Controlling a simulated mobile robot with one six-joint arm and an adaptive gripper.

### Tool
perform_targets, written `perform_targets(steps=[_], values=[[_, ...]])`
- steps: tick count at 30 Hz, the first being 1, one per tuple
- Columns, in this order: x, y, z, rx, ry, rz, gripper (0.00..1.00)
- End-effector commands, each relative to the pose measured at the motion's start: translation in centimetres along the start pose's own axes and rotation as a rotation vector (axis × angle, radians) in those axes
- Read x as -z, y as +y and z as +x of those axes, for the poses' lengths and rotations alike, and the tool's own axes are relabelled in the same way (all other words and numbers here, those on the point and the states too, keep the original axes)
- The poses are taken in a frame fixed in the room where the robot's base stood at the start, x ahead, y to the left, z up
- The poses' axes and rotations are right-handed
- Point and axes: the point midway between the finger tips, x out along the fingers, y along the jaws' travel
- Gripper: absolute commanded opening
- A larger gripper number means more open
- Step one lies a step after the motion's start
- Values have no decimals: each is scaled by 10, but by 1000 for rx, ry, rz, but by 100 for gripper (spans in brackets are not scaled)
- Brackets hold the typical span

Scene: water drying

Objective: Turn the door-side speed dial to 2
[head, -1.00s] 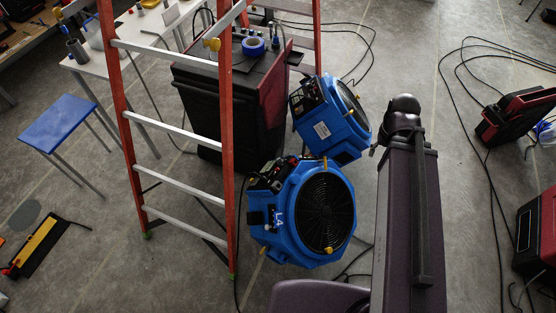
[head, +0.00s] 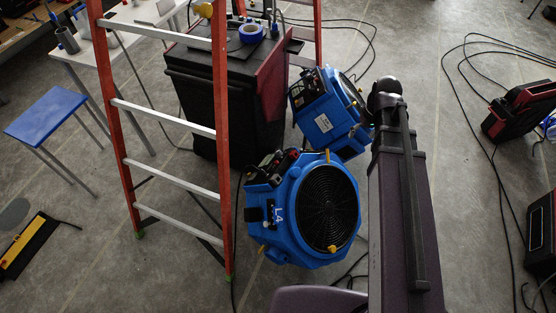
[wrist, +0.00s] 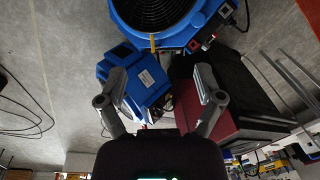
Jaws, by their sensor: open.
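Two blue fans stand on the floor. The nearer one, marked L4 (head: 283,240), faces me with a round black grille. Its dark control panel (head: 272,170) is at its upper left, with small red parts. In the wrist view the panel (wrist: 212,30) is at the upper right, beside the fan's grille. The second blue fan (head: 318,122) is behind, also in the wrist view (wrist: 140,80). Dial markings are too small to read, and I cannot tell which is the door-side dial. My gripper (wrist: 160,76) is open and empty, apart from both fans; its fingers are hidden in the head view.
An orange stepladder (head: 222,130) stands left of the fans. A blue stool (head: 46,116) is at left. Cables (head: 480,120) lie on the floor at right.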

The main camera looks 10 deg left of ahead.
Motion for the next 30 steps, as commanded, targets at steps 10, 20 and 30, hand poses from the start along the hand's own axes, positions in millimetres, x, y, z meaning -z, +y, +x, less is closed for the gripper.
perform_targets(steps=[10,20,30], values=[[62,-22,83,70,21,-232,85],[115,-50,151,134,49,-451,85],[167,-83,220,198,87,-674,85]])
